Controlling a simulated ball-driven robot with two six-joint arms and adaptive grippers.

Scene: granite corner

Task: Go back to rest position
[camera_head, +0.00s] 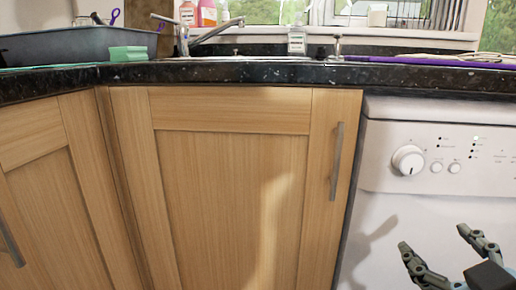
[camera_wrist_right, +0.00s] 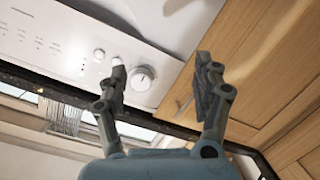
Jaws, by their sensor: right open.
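My right gripper (camera_head: 434,238) shows at the lower right of the head view, in front of the white appliance (camera_head: 378,215). Its two fingers are apart and nothing is between them. The right wrist view also shows this gripper (camera_wrist_right: 160,78) open and empty, with the appliance's control panel and the wooden cupboard behind it. My left gripper does not show in the head view.
A wooden cupboard door (camera_head: 230,190) with a metal handle (camera_head: 336,162) stands in front of me. Above it runs a dark granite worktop (camera_head: 230,73). A grey tray (camera_head: 60,46), a green sponge (camera_head: 128,54), a tap (camera_head: 215,30) and several bottles are on or behind it.

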